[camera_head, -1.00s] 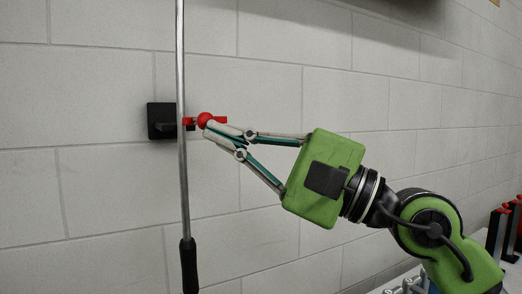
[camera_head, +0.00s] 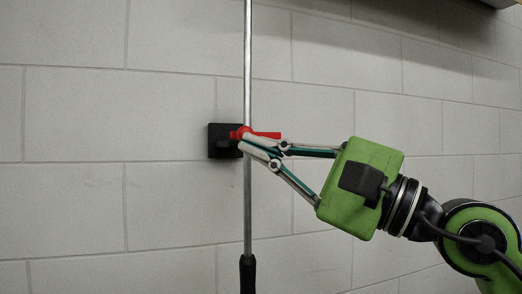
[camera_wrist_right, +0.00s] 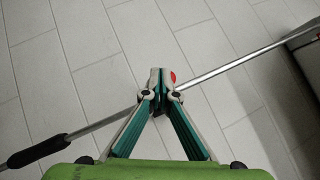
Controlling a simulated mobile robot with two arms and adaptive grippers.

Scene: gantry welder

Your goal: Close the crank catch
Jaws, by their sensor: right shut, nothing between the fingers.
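The crank catch is a black block (camera_head: 217,145) on the wall with a red bar (camera_head: 269,135) reaching right of the crank. A red knob (camera_head: 237,134) sits at the crank's left edge. The upright metal crank rod (camera_head: 247,60) has a black grip (camera_head: 248,275) low down. My right gripper (camera_head: 243,144) is shut and empty, its tips against or just below the red knob, in front of the rod; contact is unclear. In the right wrist view the closed tips (camera_wrist_right: 160,74) hide most of the catch, with a bit of red (camera_wrist_right: 173,77) beside them. My left gripper is not in view.
A pale block wall (camera_head: 100,100) fills the background. A dark overhang (camera_head: 455,12) runs along the upper right.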

